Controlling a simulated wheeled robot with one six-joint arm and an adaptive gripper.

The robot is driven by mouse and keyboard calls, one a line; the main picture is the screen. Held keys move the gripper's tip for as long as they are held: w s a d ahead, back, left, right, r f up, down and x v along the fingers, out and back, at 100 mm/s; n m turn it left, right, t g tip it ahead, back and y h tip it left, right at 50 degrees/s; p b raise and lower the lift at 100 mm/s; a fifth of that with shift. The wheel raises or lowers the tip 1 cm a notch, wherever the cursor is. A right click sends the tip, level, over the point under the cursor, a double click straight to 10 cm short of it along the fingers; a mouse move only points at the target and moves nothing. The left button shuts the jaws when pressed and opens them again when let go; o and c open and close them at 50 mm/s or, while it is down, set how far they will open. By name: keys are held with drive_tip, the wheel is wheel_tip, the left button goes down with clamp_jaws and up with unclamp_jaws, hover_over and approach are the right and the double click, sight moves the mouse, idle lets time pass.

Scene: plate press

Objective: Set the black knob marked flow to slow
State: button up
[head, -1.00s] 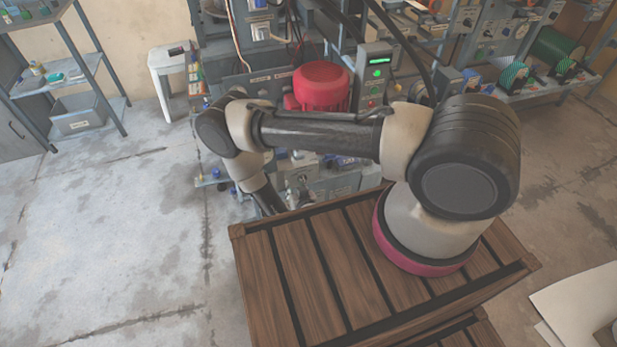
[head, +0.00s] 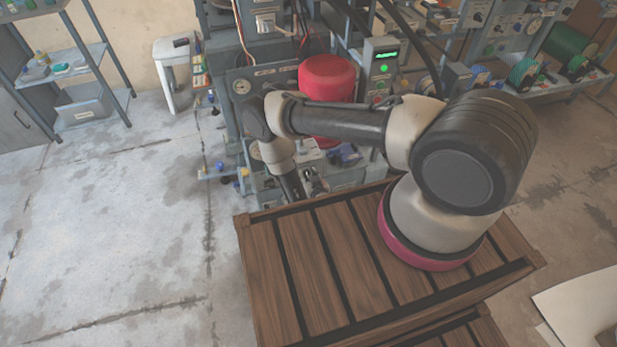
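The black knob marked flow cannot be made out in the head view. A grey machine panel (head: 270,80) with a round gauge (head: 242,87) and a small pale label stands beyond my arm. My arm covers much of the machine's lower front. My arm folds down at the left, and my gripper (head: 315,185) is low in front of the machine, small and partly hidden by the wrist. I cannot tell whether its fingers are open or shut, or whether it touches anything.
A red cylinder (head: 327,80) and a grey control box (head: 381,68) with a green display stand behind my forearm. Bare floor (head: 110,220) lies open on the left.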

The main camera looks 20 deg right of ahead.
drive_tip(key=shift+c, duration=0.2)
clamp_jaws()
drive_tip(key=shift+a+n+h, duration=0.5)
drive_tip(key=shift+n+h, duration=0.3)
drive_tip(key=shift+n, duration=0.4)
drive_tip(key=n, duration=0.1)
drive_tip(key=n+h, duration=0.2)
drive_tip(key=shift+a+f+n+t, duration=0.3)
drive_tip(key=shift+a+f+n, duration=0.05)
drive_tip(key=shift+a+n, duration=0.05)
drive_tip(key=shift+o, duration=0.2)
unclamp_jaws()
drive_tip(key=shift+h, duration=0.4)
